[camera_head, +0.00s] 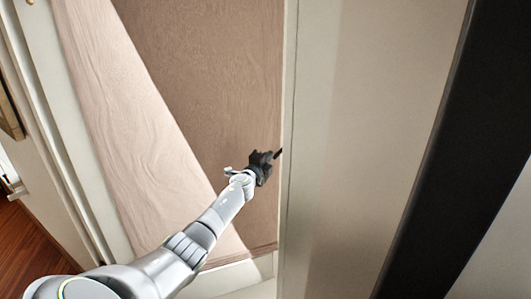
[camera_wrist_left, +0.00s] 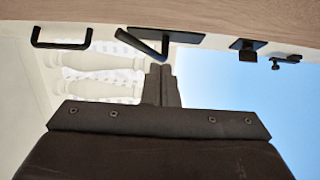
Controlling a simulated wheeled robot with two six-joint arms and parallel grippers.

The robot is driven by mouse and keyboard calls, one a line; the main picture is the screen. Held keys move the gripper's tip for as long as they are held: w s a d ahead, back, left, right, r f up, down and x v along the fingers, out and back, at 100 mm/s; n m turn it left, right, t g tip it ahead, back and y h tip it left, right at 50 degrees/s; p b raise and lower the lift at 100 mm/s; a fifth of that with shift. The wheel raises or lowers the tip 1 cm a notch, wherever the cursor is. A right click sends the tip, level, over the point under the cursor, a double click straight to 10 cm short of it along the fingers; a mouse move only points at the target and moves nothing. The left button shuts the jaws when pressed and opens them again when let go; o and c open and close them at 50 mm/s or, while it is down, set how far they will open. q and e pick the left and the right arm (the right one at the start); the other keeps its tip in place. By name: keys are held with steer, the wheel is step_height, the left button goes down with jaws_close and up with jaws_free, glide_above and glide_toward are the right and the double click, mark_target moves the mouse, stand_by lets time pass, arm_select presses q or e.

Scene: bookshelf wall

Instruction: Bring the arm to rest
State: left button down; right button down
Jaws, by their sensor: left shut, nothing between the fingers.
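My left arm reaches up from the bottom left of the head view. Its dark gripper (camera_head: 277,154) is close to the left edge of a pale upright panel (camera_head: 380,130). In the left wrist view the two fingers (camera_wrist_left: 161,70) are together with nothing between them. A black lever handle (camera_wrist_left: 145,44) on a pale wood surface shows just beyond the fingertips; I cannot tell if they touch it. My right gripper is in neither view.
A brown wood-grained surface (camera_head: 220,70) lies behind the gripper. A dark upright band (camera_head: 455,150) stands at the right. In the wrist view, a black pull handle (camera_wrist_left: 62,43) and small black fittings (camera_wrist_left: 248,50) sit along the wood strip.

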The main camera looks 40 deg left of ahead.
arm_select(q)
steer(key=s+d+f+n+g, duration=0.2)
steer(key=s+f+n+g, duration=0.1)
steer(key=s+f, duration=0.85)
steer(key=s+d+f+n+g+p, duration=0.1)
steer(key=s+d+f+n+g, duration=0.15)
steer(key=s+f, duration=0.95)
steer(key=s+d+f+n+g, duration=0.1)
steer(key=s+f+n+g, duration=0.45)
steer(key=f, duration=1.15)
steer(key=s+d+f+n+g, duration=0.1)
steer(key=s+d+f, duration=0.3)
steer(key=s, duration=0.9)
steer(key=s+d+f+n+g+h, duration=0.1)
steer(key=s+d+f, duration=0.4)
steer(key=s, duration=0.8)
steer(key=s+d+f+n+g+h, duration=0.1)
steer(key=s+d+f+n+g, duration=0.2)
steer(key=s, duration=1.1)
step_height(320, 180, down, 3)
steer(key=shift+d+r, duration=0.2)
steer(key=shift+d, duration=0.7)
